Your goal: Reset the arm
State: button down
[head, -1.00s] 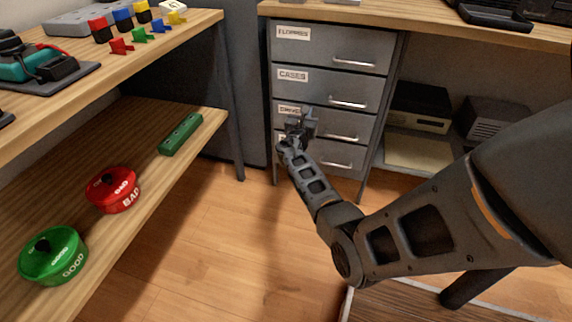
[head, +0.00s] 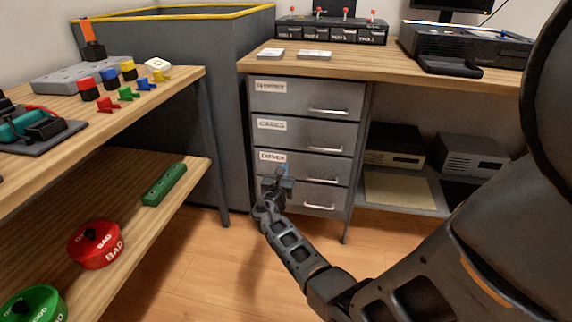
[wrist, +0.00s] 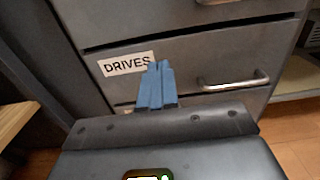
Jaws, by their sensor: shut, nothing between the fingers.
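My gripper (head: 276,178) is in front of the left part of the grey drawer cabinet (head: 303,98), at the height of the third drawer. In the wrist view its two blue-grey fingers (wrist: 157,88) are together, with nothing between them. They point at the DRIVES drawer (wrist: 190,70), beside its label and left of its handle (wrist: 235,80). I cannot tell whether the fingertips touch the drawer front. My arm reaches in from the lower right of the head view. All the drawers look closed.
The left bench holds small coloured blocks and clips (head: 110,84). Its lower shelf has a red BAD container (head: 96,246), a green container (head: 32,303) and a green strip (head: 164,184). Grey devices (head: 395,146) stand under the right desk. Floor between is clear.

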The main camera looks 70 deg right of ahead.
jog(key=a+p, duration=0.1)
jog(key=a, duration=0.6)
jog(key=shift+s+a+p, duration=0.15)
jog(key=shift+s+p, duration=0.05)
jog(key=shift+p, duration=0.1)
